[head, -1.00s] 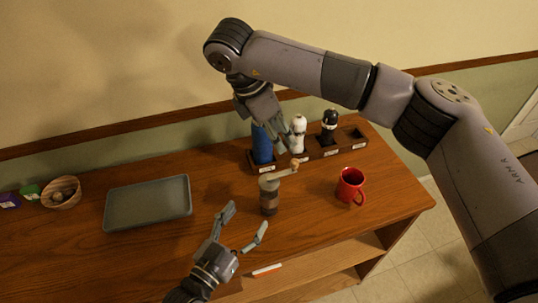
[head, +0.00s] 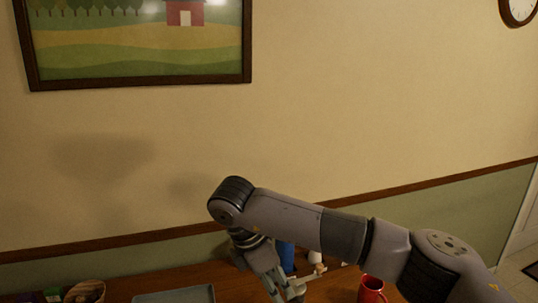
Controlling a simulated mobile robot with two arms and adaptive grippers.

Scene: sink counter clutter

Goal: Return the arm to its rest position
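My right arm reaches in from the lower right. Its gripper (head: 275,287) points down near the bottom edge, and its fingertips are partly cut off, so I cannot tell whether it is open or shut. It overlaps the left side of a blue bottle (head: 287,256) in the picture; contact is unclear. A hand grinder's crank knob (head: 320,268) shows just right of the gripper, with the grinder body mostly out of frame. My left gripper is out of view.
On the wooden counter (head: 120,286) are a grey tray (head: 175,295), a wooden bowl (head: 85,292) and a red mug (head: 371,290), all cut by the bottom edge. A white-topped bottle (head: 314,257) stands behind. The wall holds a framed picture (head: 140,78) and a clock (head: 519,8).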

